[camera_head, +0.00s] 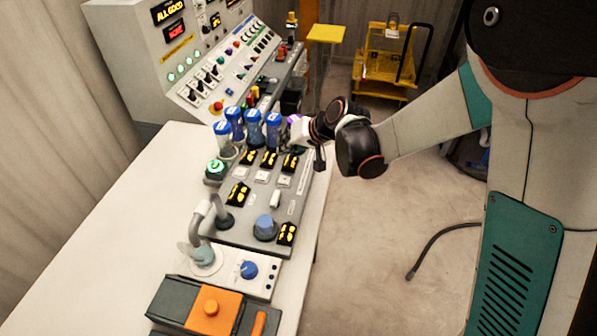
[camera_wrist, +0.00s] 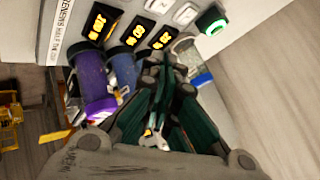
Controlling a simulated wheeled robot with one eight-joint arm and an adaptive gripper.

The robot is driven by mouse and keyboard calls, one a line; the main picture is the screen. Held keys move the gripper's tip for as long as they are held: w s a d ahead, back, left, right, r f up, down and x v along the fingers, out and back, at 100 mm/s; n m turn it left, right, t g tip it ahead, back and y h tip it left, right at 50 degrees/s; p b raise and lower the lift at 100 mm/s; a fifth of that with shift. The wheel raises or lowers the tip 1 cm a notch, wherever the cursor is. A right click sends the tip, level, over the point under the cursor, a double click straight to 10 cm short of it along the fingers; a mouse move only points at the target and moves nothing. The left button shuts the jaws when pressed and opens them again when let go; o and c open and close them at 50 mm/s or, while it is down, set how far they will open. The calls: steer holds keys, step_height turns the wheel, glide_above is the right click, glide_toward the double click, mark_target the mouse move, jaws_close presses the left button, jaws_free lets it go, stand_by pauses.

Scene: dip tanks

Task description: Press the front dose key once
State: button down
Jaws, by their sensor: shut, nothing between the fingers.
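The dosing panel (camera_head: 245,215) is a grey sloped box on the white table. A row of small white square keys (camera_head: 262,177) lies on it, just in front of yellow-lit displays (camera_head: 269,158). In the wrist view two white keys (camera_wrist: 185,14) show at the top, beyond the displays (camera_wrist: 133,30). I cannot tell which key is the front dose key. Blue-capped tubes (camera_head: 253,130) stand behind the displays. My gripper (camera_wrist: 165,72) is shut and empty, by the tubes and apart from the keys. In the head view it is small and partly hidden by my wrist.
A green-lit round button (camera_head: 215,169) is left of the keys. A blue knob (camera_head: 265,226), a curved grey pipe (camera_head: 203,218) and an orange-topped box (camera_head: 211,303) stand nearer. A control console (camera_head: 215,60) is behind.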

mark_target(286, 178)
steer(key=shift+w+f, duration=0.1)
steer(key=shift+w, duration=0.05)
steer(key=shift+f, duration=0.1)
steer(key=shift+f+b, duration=3.05)
steer(key=shift+f, duration=1.25)
steer(key=shift+f+b, duration=0.45)
steer(key=shift+f+b, duration=0.45)
steer(key=shift+f, duration=0.05)
steer(key=shift+r, duration=0.1)
steer(key=shift+r+p, duration=0.55)
steer(key=shift+r, duration=0.3)
